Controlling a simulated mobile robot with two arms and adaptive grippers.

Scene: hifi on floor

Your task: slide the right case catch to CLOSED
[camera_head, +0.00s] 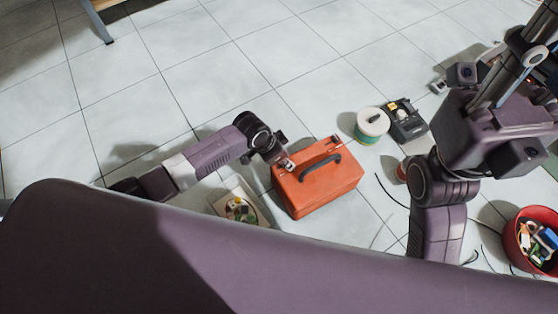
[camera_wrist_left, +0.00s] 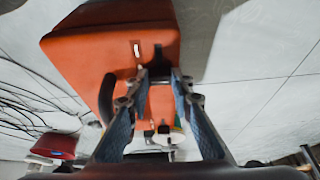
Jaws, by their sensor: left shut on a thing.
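The orange case (camera_head: 325,188) stands on the tiled floor with a dark carry handle (camera_head: 319,167) on its lid. My left gripper (camera_head: 286,162) is at the lid's left end, shut on a small metal catch there. In the left wrist view the orange case (camera_wrist_left: 95,60) fills the upper left, and the left gripper's fingertips (camera_wrist_left: 160,80) are close together at the lid; they partly hide the catch. Another small catch (camera_head: 336,139) sits at the lid's far right edge, apart from the gripper. The catches' markings are too small to read. My right arm is at the right; its gripper's fingers cannot be made out.
A white spool (camera_head: 371,122) and a dark device (camera_head: 406,120) stand behind the case to the right. A tray of small parts (camera_head: 240,208) lies at its left. A red bucket of items (camera_head: 535,242) and loose cables are at right.

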